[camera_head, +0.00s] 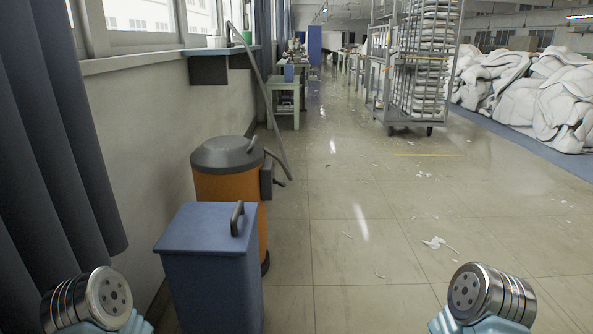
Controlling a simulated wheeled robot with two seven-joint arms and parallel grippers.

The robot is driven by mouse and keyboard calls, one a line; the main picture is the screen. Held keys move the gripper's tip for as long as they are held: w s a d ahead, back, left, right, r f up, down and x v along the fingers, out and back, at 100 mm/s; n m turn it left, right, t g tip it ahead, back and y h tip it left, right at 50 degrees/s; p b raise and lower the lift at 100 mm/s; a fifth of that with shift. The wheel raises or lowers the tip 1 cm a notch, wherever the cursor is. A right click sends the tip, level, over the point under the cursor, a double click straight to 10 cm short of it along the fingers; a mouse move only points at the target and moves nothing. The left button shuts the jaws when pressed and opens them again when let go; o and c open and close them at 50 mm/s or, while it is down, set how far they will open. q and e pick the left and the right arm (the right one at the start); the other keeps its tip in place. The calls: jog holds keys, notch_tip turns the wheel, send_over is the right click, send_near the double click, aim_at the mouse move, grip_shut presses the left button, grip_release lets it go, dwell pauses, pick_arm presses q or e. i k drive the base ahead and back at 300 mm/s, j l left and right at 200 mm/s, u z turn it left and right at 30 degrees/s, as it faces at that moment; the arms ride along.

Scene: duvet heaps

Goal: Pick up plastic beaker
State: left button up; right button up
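I cannot pick out the plastic beaker for certain. Some small items stand at the far left on a blue wall shelf (236,61) below the window: a whitish cup-like item (216,41) and a greenish one (247,37). They are too small to tell what they are. Only rounded metal and light-blue parts of my two arms show at the bottom left and bottom right corners. Neither gripper shows.
A blue bin (210,270) stands close in front, with an orange bin with a grey lid (228,180) behind it. A wheeled cage trolley (415,65) and white duvet heaps (535,95) stand at the right. The tiled floor (370,220) between is mostly open, with scattered scraps.

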aim_at(247, 35)
jog(key=i+l+z, duration=0.6)
jog(key=i, duration=0.25)
jog(key=i+l+z, duration=0.15)
jog(key=i+z, duration=0.15)
jog(key=i, duration=0.15)
jog(key=i+u, duration=0.2)
jog(key=i, duration=0.4)
jog(key=i+l+u, duration=0.2)
jog(key=i, duration=0.45)
jog(key=i+j+u, duration=0.1)
jog(key=i+u, duration=0.2)
jog(key=i, duration=1)
jog(key=i+l+u, duration=0.25)
jog(key=i, duration=1)
jog(key=j, duration=0.1)
